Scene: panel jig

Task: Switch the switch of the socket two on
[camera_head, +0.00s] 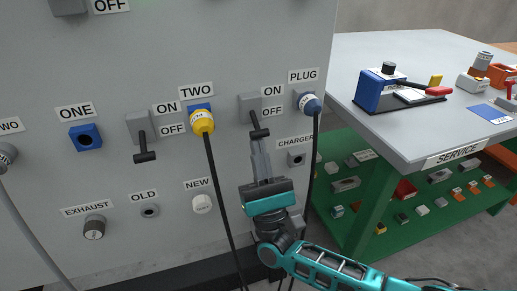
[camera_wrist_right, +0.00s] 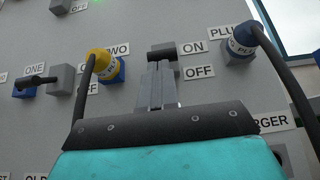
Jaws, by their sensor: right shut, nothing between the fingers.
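Socket two (camera_head: 200,107) is blue with a yellow plug (camera_head: 201,122) in it, under the TWO label. Its switch (camera_head: 249,106) is a grey block with a dark T-shaped lever (camera_head: 260,132), beside ON and OFF labels. The lever sticks out from the panel; I cannot tell its exact setting. My right gripper (camera_head: 258,143) is shut and empty, its fingertips pointing up just under the lever bar. In the right wrist view the fingertips (camera_wrist_right: 160,64) lie right below the bar (camera_wrist_right: 162,50) and hide part of the switch block; contact is unclear. My left gripper is out of view.
Socket one (camera_head: 85,137) and its switch (camera_head: 142,125) are at the left. A blue plug (camera_head: 309,103) with a hanging black cable is right of my fingers. The yellow plug's cable hangs to their left. A service table (camera_head: 420,135) stands at the right.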

